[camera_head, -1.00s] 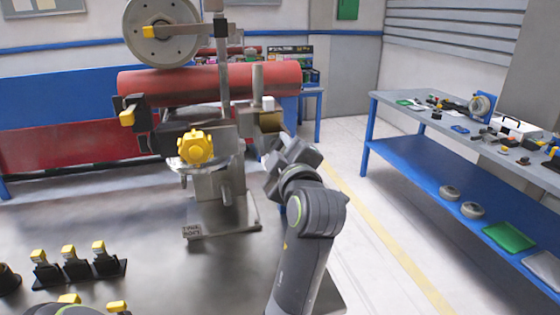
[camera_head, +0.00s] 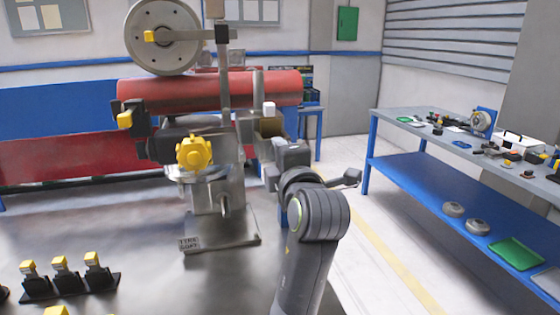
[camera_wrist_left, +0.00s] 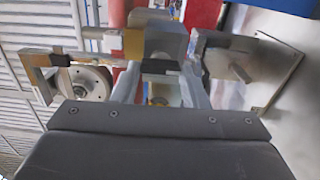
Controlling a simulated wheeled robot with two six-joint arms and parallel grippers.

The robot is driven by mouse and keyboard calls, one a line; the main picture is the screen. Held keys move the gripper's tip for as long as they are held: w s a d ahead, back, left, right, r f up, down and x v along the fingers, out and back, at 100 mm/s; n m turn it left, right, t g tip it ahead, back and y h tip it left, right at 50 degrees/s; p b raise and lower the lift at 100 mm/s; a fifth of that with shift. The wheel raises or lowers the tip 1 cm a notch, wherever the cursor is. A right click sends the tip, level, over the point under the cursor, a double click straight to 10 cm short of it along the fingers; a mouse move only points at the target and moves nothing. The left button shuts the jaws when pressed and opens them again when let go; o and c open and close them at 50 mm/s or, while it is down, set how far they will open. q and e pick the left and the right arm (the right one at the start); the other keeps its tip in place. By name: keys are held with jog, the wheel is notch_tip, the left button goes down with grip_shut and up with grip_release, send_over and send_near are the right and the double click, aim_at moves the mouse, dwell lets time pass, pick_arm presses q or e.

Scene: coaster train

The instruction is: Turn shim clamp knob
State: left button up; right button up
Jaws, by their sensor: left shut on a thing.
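A yellow lobed knob (camera_head: 194,153) sits on the front of the metal stand (camera_head: 228,222), under the red cylinder (camera_head: 220,90). My left gripper (camera_head: 277,147) is at the right side of the stand, apart from the yellow knob and close to a brownish block (camera_head: 269,127) with a white-topped post. In the left wrist view its two fingers (camera_wrist_left: 160,88) are closed around a grey block (camera_wrist_left: 166,42) with a black band. I cannot tell whether this grey block is the clamp knob. My right gripper is not in view.
Several yellow-topped clips (camera_head: 60,272) stand at the lower left of the worktop. A blue-framed bench (camera_head: 410,175) with small parts is at the right, with open floor between.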

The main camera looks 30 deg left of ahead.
pick_arm(q)
jog(key=shift+r, duration=0.2)
jog(key=o, duration=1)
jog(key=shift+w+f, duration=0.15)
jog(key=shift+f, duration=0.05)
